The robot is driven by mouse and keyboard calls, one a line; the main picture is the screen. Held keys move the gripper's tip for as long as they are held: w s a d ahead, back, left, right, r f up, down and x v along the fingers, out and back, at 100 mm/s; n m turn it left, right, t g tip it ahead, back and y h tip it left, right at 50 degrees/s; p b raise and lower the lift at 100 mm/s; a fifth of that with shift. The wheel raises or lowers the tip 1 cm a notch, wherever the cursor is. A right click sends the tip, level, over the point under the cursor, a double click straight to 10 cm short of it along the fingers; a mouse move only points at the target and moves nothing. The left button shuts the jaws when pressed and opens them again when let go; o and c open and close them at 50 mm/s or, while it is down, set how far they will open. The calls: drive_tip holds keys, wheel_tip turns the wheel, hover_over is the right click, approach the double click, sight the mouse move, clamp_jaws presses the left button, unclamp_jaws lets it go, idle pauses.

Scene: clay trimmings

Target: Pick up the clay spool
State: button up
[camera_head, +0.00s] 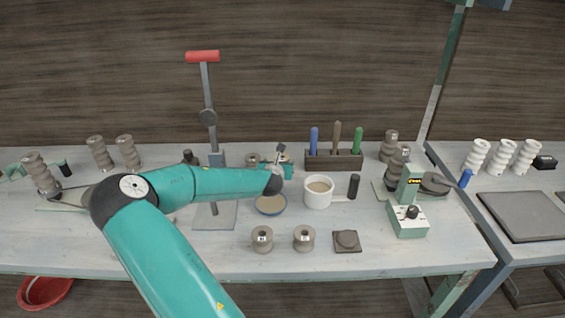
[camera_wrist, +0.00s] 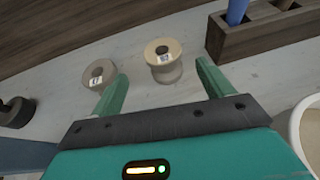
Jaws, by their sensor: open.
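A beige clay spool (camera_wrist: 164,62) stands upright on the bench between and just beyond my gripper's fingertips in the wrist view. It has a central hole and a small white label. A darker grey-brown spool (camera_wrist: 98,73) stands to its left, outside the left finger; it also shows in the head view (camera_head: 252,160). My gripper (camera_wrist: 161,70) is open and empty, with one finger on each side of the beige spool's line. In the head view my gripper (camera_head: 279,163) is at the back of the bench, and mostly hides the beige spool.
A wooden tool rack (camera_head: 333,160) stands close right of my gripper. A white cup (camera_head: 318,196) and blue-rimmed dish (camera_head: 270,207) are in front. Two more labelled spools stand at the front, (camera_head: 262,240) and (camera_head: 304,238). A red-handled press (camera_head: 208,118) is on the left.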

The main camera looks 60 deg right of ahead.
drive_tip(key=x, duration=0.4)
drive_tip(key=shift+w+d+f, duration=0.1)
drive_tip(key=shift+w+d, duration=0.05)
drive_tip(key=shift+d, duration=0.15)
drive_tip(key=shift+s+x, duration=0.15)
drive_tip(key=shift+x, duration=1.2)
drive_tip(key=shift+s+x, duration=0.15)
drive_tip(key=shift+x, duration=1.2)
drive_tip(key=c, duration=1.2)
